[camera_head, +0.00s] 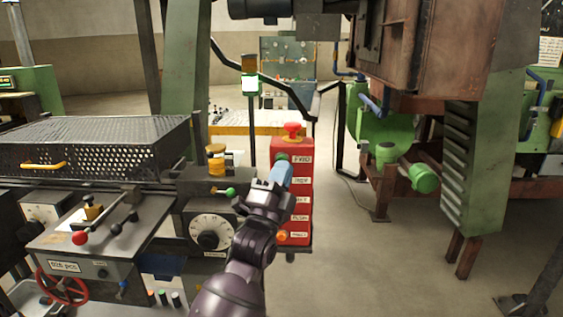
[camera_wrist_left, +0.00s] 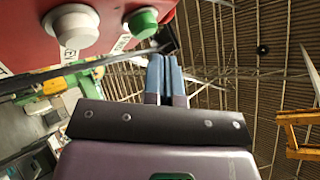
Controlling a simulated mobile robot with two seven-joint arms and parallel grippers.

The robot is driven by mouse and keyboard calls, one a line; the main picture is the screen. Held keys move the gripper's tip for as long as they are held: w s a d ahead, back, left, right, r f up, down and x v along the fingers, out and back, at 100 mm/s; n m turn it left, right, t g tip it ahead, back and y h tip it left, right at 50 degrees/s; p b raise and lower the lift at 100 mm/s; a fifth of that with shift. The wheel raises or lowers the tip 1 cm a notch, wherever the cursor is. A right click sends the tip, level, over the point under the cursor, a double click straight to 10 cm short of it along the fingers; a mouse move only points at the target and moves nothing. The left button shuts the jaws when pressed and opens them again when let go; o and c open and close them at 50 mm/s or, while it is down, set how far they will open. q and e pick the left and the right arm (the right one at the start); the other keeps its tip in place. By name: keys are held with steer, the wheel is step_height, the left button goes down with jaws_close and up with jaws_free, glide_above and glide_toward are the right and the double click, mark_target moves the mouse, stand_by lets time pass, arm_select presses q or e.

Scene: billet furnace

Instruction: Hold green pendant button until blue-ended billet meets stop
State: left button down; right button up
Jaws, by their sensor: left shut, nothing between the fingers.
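The red pendant (camera_head: 303,187) hangs upright at the centre of the head view, with a column of labelled buttons. Its green button (camera_head: 283,157) is near the top, by the label that seems to read FWD. My left gripper (camera_head: 283,169) is shut and empty, its blue fingertips just below the green button in the picture. In the left wrist view the closed fingers (camera_wrist_left: 163,72) point toward the pendant face, beside the green button (camera_wrist_left: 143,22). I see a gap in the picture there; contact cannot be confirmed. No blue-ended billet or stop is identifiable. My right gripper is out of view.
A red mushroom knob (camera_head: 293,130) tops the pendant; a white button (camera_wrist_left: 75,27) is beside the green one. A grey machine with a dial (camera_head: 211,232) and perforated cover (camera_head: 95,145) stands left. A rusty housing (camera_head: 436,45) overhangs the right.

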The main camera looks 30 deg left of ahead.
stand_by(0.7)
arm_select(q)
steer(key=shift+w+a, duration=0.25)
steer(key=shift+w, duration=0.15)
